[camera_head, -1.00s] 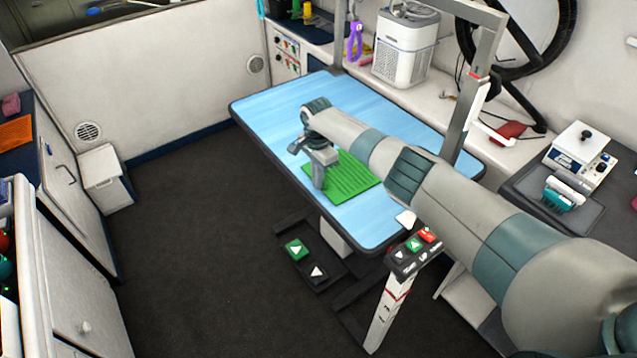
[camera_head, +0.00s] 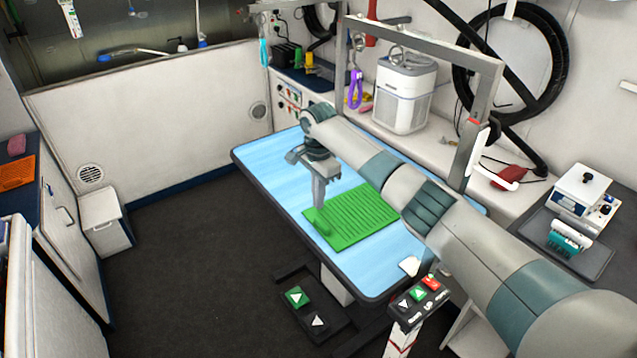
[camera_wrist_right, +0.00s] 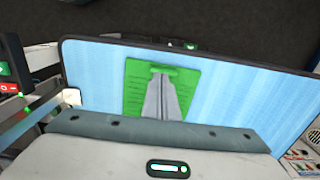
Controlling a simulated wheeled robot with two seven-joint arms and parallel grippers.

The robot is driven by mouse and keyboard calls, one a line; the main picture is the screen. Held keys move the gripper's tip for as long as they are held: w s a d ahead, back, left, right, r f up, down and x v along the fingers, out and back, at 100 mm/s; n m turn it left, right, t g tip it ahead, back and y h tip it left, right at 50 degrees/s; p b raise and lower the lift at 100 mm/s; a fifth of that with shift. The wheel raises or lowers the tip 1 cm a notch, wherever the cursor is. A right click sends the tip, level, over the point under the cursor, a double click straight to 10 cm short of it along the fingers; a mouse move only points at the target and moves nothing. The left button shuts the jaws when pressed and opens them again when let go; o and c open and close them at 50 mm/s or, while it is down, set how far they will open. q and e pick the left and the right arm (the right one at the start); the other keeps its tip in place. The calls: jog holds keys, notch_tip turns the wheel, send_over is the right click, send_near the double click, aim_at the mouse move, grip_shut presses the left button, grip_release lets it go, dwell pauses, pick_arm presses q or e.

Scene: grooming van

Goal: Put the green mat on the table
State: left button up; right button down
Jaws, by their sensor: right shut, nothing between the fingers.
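The green mat (camera_head: 358,220) lies flat on the blue grooming table (camera_head: 277,177), near its front edge. It also shows in the right wrist view (camera_wrist_right: 190,90) with blue tabletop around it. My right gripper (camera_head: 320,208) points down over the mat's left part, its fingers together and empty. In the right wrist view the closed fingertips (camera_wrist_right: 165,76) end beside a small raised green part at the mat's edge. I cannot tell whether they touch it. My left gripper is in neither view.
A grey metal frame (camera_head: 484,128) rises at the table's right side. A control panel (camera_head: 418,298) stands by its front corner. A white appliance (camera_head: 404,92) stands on the counter behind. The table's far left part is bare.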

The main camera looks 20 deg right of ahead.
notch_tip(320, 180, up, 6)
jog(key=b, duration=0.1)
jog(key=shift+r, duration=0.2)
jog(key=shift+f, duration=0.1)
dwell(0.3)
